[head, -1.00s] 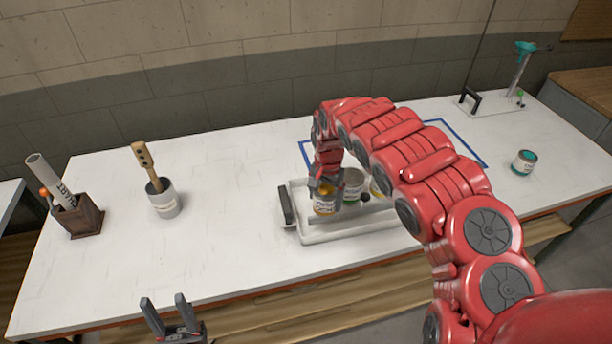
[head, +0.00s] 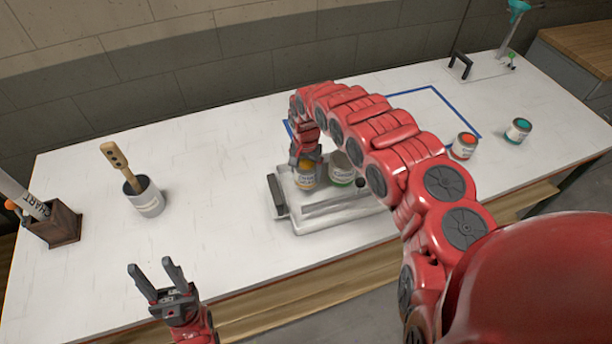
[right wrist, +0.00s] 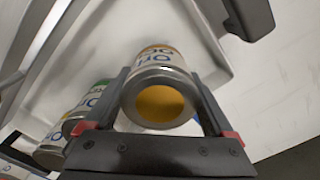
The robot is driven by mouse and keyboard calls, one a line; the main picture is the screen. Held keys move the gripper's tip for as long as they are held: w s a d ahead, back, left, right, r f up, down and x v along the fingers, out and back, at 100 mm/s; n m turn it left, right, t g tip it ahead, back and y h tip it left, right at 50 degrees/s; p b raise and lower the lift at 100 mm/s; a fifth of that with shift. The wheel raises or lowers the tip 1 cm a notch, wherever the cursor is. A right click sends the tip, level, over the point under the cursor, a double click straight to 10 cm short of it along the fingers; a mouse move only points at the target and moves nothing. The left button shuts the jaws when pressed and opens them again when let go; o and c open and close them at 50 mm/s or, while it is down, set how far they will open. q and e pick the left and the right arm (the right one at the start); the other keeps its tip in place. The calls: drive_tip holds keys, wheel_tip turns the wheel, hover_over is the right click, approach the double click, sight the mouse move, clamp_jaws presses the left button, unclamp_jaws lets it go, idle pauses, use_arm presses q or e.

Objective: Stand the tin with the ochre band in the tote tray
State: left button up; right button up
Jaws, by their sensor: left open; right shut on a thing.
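The tin with the ochre band (head: 307,179) is upright inside the left end of the white tote tray (head: 345,222). My right gripper (head: 305,160) is shut on it from above. In the right wrist view the tin's ochre top (right wrist: 160,103) shows between the two fingers (right wrist: 165,100). I cannot tell whether its base rests on the tray floor. A tin with a green band (head: 341,172) stands right beside it in the tray. The rest of the tray is partly hidden by my right arm. My left gripper (head: 155,272) is open and empty, in front of the table.
A blue outline (head: 432,88) lies behind the tray. A grey pot with a wooden paddle (head: 146,198) and a brown box (head: 55,226) stand left. The table between pot and tray is clear.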

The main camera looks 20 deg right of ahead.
sight(306, 178)
wheel_tip(306, 178, down, 2)
drive_tip(key=shift+a, duration=0.15)
drive_tip(key=shift+d+f+p, duration=0.2)
drive_tip(key=shift+f+p, duration=0.1)
drive_tip(key=shift+f, duration=0.3)
drive_tip(key=shift+f, duration=0.1)
